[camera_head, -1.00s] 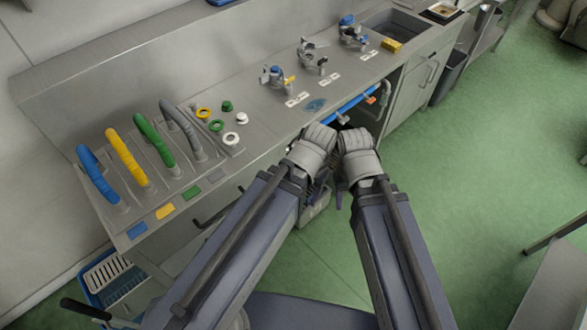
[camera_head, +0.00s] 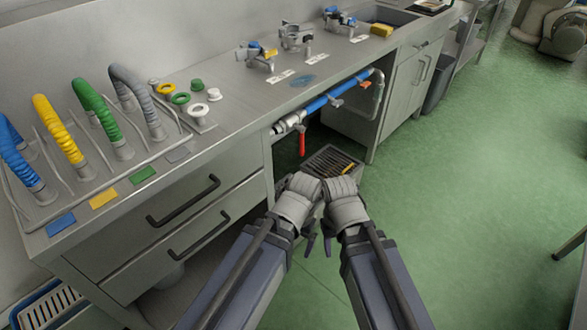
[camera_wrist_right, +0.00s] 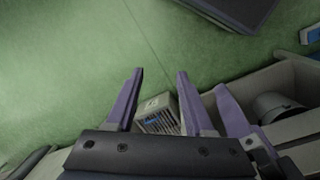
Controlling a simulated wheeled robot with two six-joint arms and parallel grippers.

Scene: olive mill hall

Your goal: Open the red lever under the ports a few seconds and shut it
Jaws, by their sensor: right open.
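The red lever (camera_head: 302,141) hangs straight down from a metal valve at the left end of a blue pipe (camera_head: 325,102) under the bench edge. My right gripper (camera_head: 328,240) is below and to the right of the lever, apart from it. In the right wrist view my right gripper (camera_wrist_right: 156,100) is open and empty, over the floor. My left gripper (camera_head: 307,243) is close beside the right one, below the lever. Its jaws are too hidden to tell their state. The red lever does not show in the wrist view.
An orange lever (camera_head: 365,86) and a grey lever (camera_head: 336,102) sit further right on the pipe. A dark ribbed tray (camera_head: 322,160) is low under the bench. Drawers with black handles (camera_head: 185,200) are to the left. Green floor (camera_head: 450,190) is clear on the right.

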